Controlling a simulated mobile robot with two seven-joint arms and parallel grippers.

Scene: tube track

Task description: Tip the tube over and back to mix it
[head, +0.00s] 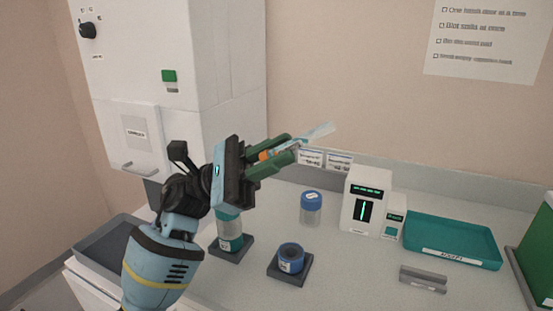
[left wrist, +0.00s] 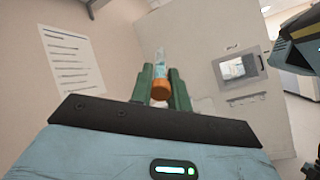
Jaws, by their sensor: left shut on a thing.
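My left gripper (head: 287,150) is raised above the counter, its green fingers pointing right and slightly up. It is shut on the tube (head: 320,133), a clear tube with an orange cap (head: 265,155). The tube lies tilted close to level, its cap end lower and toward the palm, its clear end sticking out past the fingertips. In the left wrist view the tube (left wrist: 161,62) stands between the two fingers (left wrist: 161,80) with its orange cap nearest the palm. Any contents are too small to tell. My right gripper is not in view.
On the counter (head: 240,285) stand a teal-topped container (head: 230,235) on a dark base, a blue ring holder (head: 291,257), a blue-lidded jar (head: 311,208), a white device (head: 367,203), a teal tray (head: 455,240) and a grey block (head: 423,279). A white cabinet (head: 215,70) is behind left.

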